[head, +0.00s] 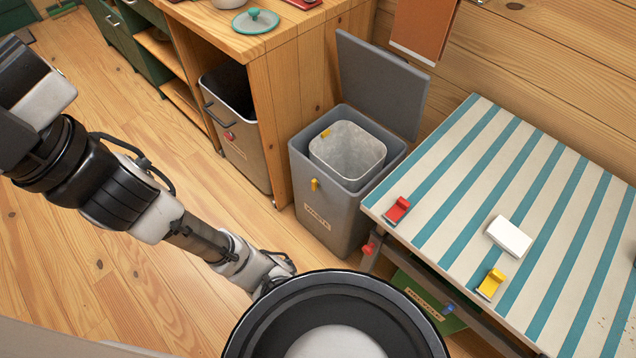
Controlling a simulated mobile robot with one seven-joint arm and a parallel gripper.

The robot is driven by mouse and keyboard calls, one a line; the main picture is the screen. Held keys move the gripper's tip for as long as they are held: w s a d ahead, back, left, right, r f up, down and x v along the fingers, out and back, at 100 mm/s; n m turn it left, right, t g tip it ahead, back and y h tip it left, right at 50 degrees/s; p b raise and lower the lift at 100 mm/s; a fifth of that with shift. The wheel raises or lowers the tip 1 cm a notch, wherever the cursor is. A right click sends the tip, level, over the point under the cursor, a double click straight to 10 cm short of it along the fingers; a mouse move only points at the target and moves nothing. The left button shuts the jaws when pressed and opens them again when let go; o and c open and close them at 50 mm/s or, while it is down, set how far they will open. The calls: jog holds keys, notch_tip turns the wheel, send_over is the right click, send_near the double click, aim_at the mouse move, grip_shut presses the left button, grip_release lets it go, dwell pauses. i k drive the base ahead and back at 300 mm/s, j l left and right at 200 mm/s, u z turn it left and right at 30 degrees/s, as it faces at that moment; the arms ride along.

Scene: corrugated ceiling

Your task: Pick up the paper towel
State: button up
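I cannot make out a paper towel roll for certain. A small white block-like item (509,236) lies on the striped table at the right; I cannot tell whether it is the paper towel. My arm crosses the left side and runs down toward the bottom centre. No gripper fingers show, so I cannot see whether my gripper is open or holds anything. A large black-rimmed round part of my own body fills the bottom centre and hides what is behind it.
The striped table (452,182) also bears a red item (397,210) and a yellow item (491,284). An open grey bin (328,222) stands left of it. A wooden counter (205,27) with a teal lid (256,21) is behind. The wooden floor (95,75) at left is clear.

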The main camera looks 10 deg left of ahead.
aim_at(509, 237)
jog(key=z, duration=1.1)
